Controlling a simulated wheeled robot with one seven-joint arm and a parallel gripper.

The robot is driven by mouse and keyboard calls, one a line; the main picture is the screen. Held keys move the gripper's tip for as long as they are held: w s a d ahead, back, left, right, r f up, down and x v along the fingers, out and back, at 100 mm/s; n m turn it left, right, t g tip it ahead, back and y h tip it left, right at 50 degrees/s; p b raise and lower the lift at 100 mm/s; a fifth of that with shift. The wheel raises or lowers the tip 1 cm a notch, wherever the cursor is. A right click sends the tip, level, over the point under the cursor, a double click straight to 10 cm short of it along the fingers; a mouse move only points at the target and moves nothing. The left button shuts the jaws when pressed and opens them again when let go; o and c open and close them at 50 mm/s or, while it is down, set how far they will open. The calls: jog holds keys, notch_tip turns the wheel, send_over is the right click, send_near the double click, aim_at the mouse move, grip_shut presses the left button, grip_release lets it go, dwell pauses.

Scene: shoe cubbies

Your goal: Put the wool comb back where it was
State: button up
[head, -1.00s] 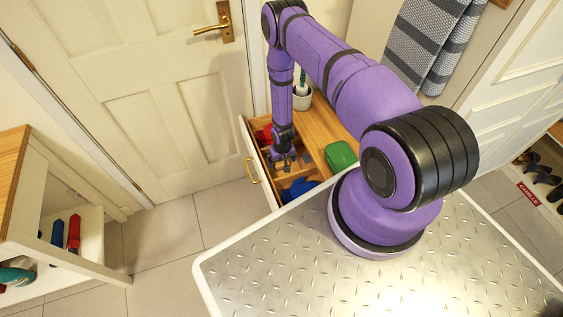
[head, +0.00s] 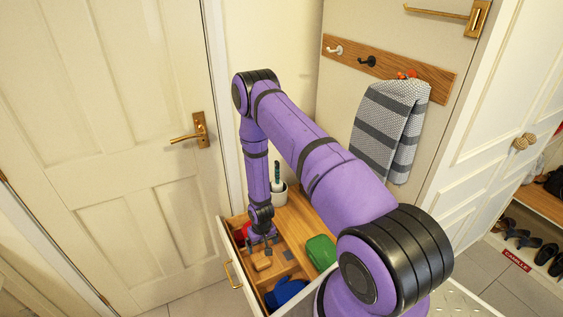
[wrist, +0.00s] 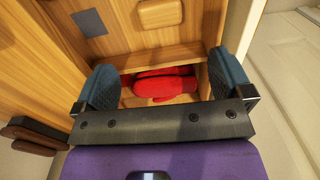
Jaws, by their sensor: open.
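A small tan wooden block (head: 262,263), which looks like the wool comb, lies in a middle compartment of the open drawer (head: 229,250). It also shows at the top of the wrist view (wrist: 163,13), beyond a wooden divider. My gripper (head: 262,243) is over the drawer, just behind the block in the head view. In the wrist view my gripper (wrist: 166,82) has its two blue-grey fingers wide apart with nothing held between them. A red knitted item (wrist: 165,83) lies in the compartment below the fingers. The comb's teeth cannot be made out.
A blue item (head: 285,292) lies in the drawer's front compartment. A striped towel (head: 390,130) hangs behind. A door (head: 120,150) stands left.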

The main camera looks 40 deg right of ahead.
jog(key=w+r+t, duration=0.1)
jog(key=w+r, duration=0.3)
jog(key=r, duration=0.8)
jog(key=w+r, duration=0.3)
jog(key=r, duration=0.8)
jog(key=s+a+r+n+t, duration=0.1)
jog(key=s+r, duration=0.1)
jog(key=r, duration=0.9)
jog(key=s+a+r, duration=0.1)
jog(key=a+r, duration=0.1)
jog(key=r, duration=0.9)
jog(key=s+a+r+t, duration=0.2)
jog(key=s+r, duration=0.9)
jog(key=r, duration=0.4)
jog(key=s+a+r, duration=0.1)
jog(key=s+r, duration=0.3)
jog(key=s, duration=0.5)
jog(key=s+a+r+n+t, duration=0.1)
jog(key=s+r, duration=0.3)
jog(key=s, duration=0.5)
jog(key=shift+s+a, duration=0.2)
jog(key=shift+s, duration=0.1)
